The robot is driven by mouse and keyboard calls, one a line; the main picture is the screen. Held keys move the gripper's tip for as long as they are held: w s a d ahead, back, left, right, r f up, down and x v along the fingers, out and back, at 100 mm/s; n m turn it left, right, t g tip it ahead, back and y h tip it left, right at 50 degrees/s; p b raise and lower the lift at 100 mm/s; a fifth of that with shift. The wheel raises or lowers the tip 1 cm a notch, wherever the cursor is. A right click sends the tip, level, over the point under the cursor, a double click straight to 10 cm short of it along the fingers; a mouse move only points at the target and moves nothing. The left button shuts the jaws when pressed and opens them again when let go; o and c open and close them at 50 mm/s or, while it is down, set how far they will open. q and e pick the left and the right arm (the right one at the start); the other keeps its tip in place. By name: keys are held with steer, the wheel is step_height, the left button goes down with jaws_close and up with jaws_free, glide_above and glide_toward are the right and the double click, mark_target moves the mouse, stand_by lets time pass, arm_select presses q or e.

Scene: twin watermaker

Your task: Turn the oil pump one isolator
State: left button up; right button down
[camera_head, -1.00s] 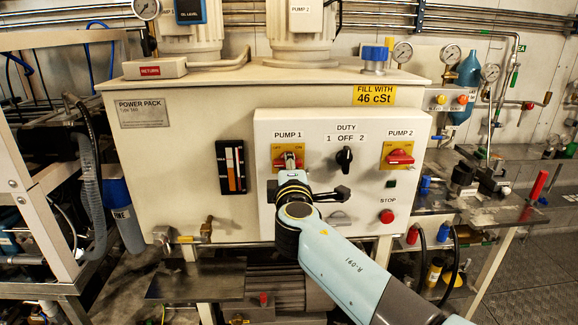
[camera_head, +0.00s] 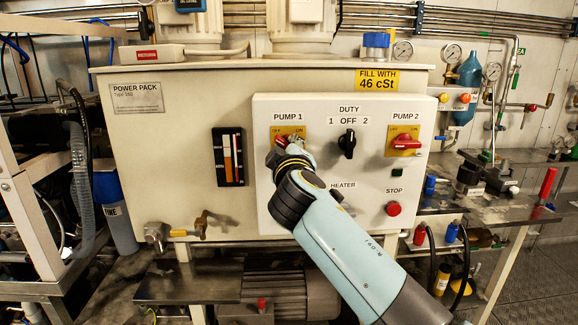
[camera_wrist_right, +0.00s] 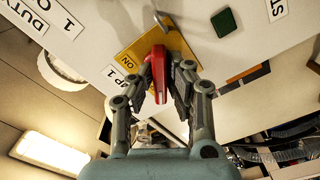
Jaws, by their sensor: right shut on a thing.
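The pump one isolator is a red handle (camera_head: 281,140) on a yellow OFF/ON plate (camera_head: 303,133), under the PUMP 1 label on the cream control box. My right gripper (camera_head: 289,146) is at this handle and hides much of it in the head view. In the right wrist view, the red handle (camera_wrist_right: 168,66) stands between the two grey fingers of my right gripper (camera_wrist_right: 163,84), which are shut on it. The yellow plate shows behind it, with ON readable. My left gripper is in neither view.
The black DUTY switch (camera_head: 347,143) is just right of my gripper. The pump two isolator (camera_head: 405,143) and red STOP button (camera_head: 393,208) are farther right. A level gauge (camera_head: 229,157) is to the left. My right forearm crosses the box's lower front.

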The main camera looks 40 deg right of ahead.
mark_target(288, 98)
steer(key=shift+f+m+b, duration=0.2)
steer(key=shift+m+b, duration=5.4)
steer(key=c, duration=1.3)
jaws_free()
steer(key=shift+r, duration=0.1)
step_height(288, 98, up, 10)
